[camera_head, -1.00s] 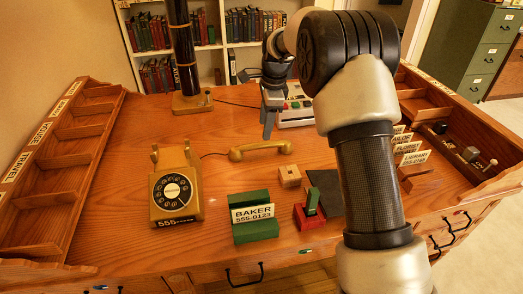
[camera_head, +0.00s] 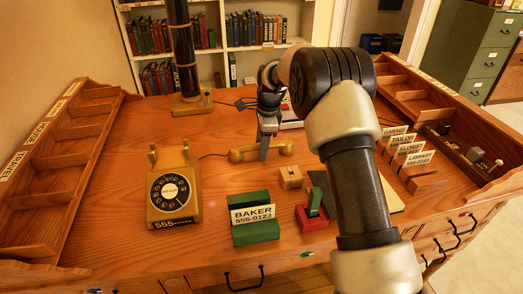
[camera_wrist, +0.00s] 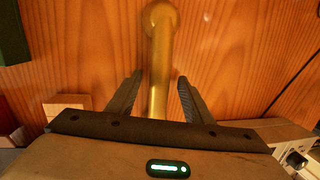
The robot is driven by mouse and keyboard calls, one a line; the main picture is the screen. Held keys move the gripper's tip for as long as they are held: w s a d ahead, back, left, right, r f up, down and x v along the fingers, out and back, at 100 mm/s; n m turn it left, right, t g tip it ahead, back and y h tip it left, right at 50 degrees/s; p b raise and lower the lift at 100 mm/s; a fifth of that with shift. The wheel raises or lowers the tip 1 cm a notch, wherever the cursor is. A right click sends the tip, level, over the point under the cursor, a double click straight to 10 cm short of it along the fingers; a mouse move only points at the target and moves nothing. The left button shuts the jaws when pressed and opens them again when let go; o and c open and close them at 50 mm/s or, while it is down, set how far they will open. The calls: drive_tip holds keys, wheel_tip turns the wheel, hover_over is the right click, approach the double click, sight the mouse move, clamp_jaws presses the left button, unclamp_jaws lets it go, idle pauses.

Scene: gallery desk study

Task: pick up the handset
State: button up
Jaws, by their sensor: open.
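The handset (camera_head: 242,154) is a mustard-yellow receiver lying on the wooden desk to the right of the yellow rotary telephone (camera_head: 174,190). My gripper (camera_head: 265,150) is over the middle of the handset and partly hides it in the head view. In the wrist view the handset (camera_wrist: 161,60) runs up between the two dark fingers of my gripper (camera_wrist: 157,95), one on each side. The fingers are apart and there is a gap between each finger and the handset. Its near end is hidden behind the gripper body. How far the fingertips are above the desk is hard to tell.
A green card holder (camera_head: 256,231) with a BAKER card, a small wooden block (camera_head: 290,177) and a red holder (camera_head: 312,218) stand nearer the front. A dark column (camera_head: 184,60) stands behind. Slotted racks (camera_head: 60,180) edge the desk. Bare desk lies left of the handset.

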clamp_jaws()
drive_tip(key=shift+s, duration=0.1)
drive_tip(key=shift+r, duration=0.1)
